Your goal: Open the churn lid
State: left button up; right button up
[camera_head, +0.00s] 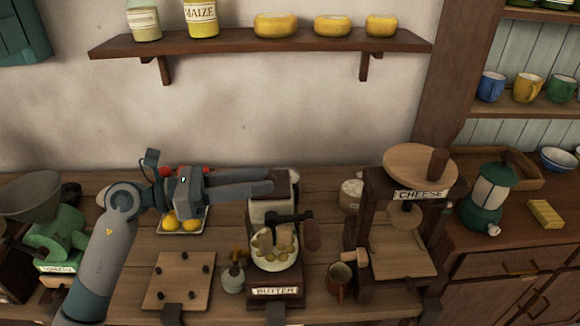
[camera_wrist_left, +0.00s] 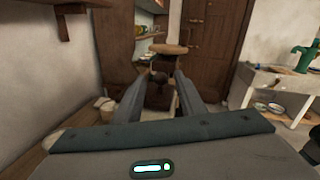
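The butter churn (camera_head: 258,213) stands on the counter, with a pale body, a dark crank (camera_head: 290,217) and a "BUTTER" label on its base. Its dark wooden lid (camera_head: 285,182) shows at the top, partly hidden by my fingers; I cannot tell whether it is raised. My left gripper (camera_head: 270,181) comes in from the left at lid height, its fingers apart and their tips at the lid's left side. The left wrist view also shows the two fingers (camera_wrist_left: 158,92) spread; contact with the lid is unclear. My right gripper is not in view.
A pegged board (camera_head: 180,279) lies left. A shelf (camera_head: 225,42) runs along the wall above.

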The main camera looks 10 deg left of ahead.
aim_at(290, 186)
pick_arm(q)
jog(key=p+x, duration=0.1)
jog(key=x, duration=0.1)
jog(key=p+x, duration=0.1)
jog(key=x, duration=0.2)
jog(key=shift+w+d+r, duration=0.1)
jog(key=shift+d+r, duration=0.1)
jog(key=shift+d, duration=0.15)
jog(key=shift+p+x, duration=0.3)
jog(key=shift+x, duration=0.5)
jog(key=shift+f, duration=0.2)
jog(key=shift+a, duration=0.1)
grip_shut()
